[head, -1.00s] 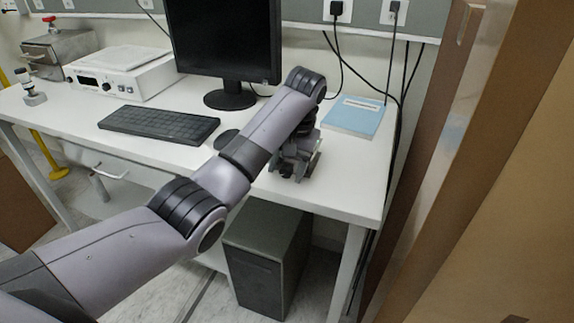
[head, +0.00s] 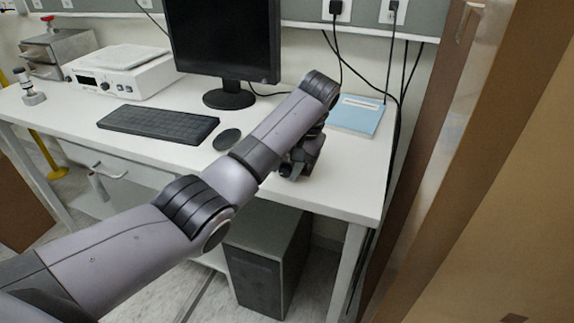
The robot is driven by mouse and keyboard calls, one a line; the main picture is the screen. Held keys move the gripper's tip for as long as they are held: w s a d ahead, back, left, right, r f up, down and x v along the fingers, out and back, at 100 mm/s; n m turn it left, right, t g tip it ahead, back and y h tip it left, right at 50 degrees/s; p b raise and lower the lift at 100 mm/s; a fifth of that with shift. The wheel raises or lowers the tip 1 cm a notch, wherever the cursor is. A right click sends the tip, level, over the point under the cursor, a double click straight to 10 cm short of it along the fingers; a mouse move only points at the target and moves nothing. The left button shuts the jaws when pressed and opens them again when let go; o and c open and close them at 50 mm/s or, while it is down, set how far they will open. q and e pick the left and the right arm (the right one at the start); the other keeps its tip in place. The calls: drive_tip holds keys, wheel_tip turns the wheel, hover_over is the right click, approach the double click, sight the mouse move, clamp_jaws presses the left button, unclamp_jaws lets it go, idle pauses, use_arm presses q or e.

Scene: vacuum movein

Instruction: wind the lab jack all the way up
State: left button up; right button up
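My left arm comes in from the lower left and reaches over the white desk (head: 345,188). My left gripper (head: 294,168) hangs low over the desk's right part, near its front edge. It is dark, small and partly covered by my own forearm and wrist. I cannot see whether its fingers are apart or closed on anything. No lab jack can be made out clearly; the spot around and behind the gripper is hidden by my arm. My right gripper is out of the picture.
A blue book (head: 358,117) lies behind and right of the gripper. A mouse (head: 227,139), keyboard (head: 158,123) and monitor (head: 222,45) are to the left. A white instrument (head: 120,75) stands at the back left. A brown panel (head: 440,150) borders the right.

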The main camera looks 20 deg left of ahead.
sight(288, 167)
use_arm(q)
drive_tip(key=shift+o, duration=1.3)
drive_tip(key=shift+v, duration=3.6)
